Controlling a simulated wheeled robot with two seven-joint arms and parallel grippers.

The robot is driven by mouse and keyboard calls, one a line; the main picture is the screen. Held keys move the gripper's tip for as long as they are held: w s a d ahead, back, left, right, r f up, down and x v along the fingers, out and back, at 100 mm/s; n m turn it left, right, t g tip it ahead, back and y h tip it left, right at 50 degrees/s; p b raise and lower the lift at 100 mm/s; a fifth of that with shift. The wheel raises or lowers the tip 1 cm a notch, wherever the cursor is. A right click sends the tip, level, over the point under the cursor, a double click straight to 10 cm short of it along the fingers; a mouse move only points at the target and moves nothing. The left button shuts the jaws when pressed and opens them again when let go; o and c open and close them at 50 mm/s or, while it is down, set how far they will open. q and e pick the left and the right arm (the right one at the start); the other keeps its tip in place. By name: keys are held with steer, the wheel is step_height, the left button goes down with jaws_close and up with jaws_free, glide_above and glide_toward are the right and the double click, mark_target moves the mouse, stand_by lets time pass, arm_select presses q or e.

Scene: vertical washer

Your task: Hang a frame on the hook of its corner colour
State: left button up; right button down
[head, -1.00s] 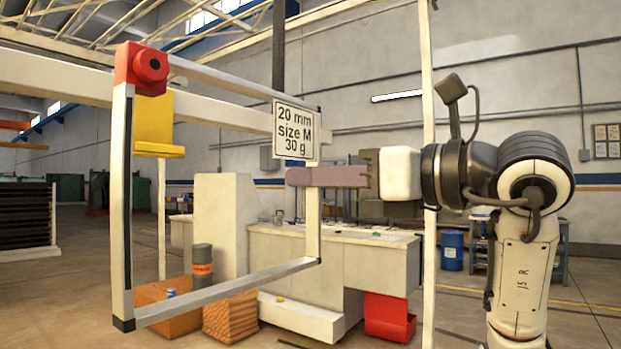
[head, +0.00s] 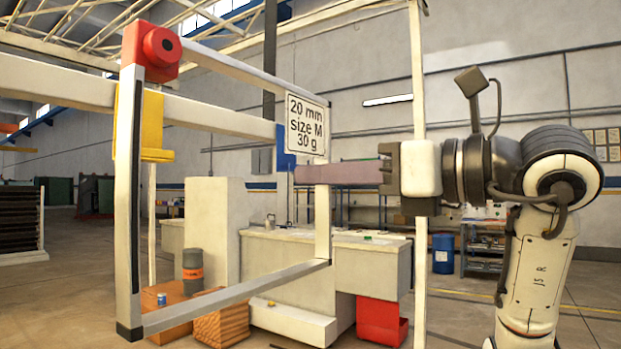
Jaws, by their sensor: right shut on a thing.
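A large rectangular white and grey frame (head: 225,300) hangs upright in the air, with a red block (head: 152,52) at its top left corner. My right gripper (head: 325,174) is shut on the frame's right side bar, its mauve fingers crossing it from the right. A yellow hook piece (head: 157,140) and a blue hook piece (head: 285,150) are on the white rail (head: 215,114) that runs behind the frame. The yellow piece shows just below the red block. The blue piece is partly covered by the label and fingers. My left gripper is out of view.
A label (head: 305,127) reading "20 mm size M 30 g" sits at the frame's upper right. A white post (head: 419,240) stands by my right gripper. Behind are a long counter (head: 375,265), a red bin (head: 380,321) and wooden boxes (head: 222,322).

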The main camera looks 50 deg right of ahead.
steer(key=s+b, duration=0.1)
steer(key=s, duration=0.7)
steer(key=shift+d, duration=0.3)
stand_by(0.6)
stand_by(0.7)
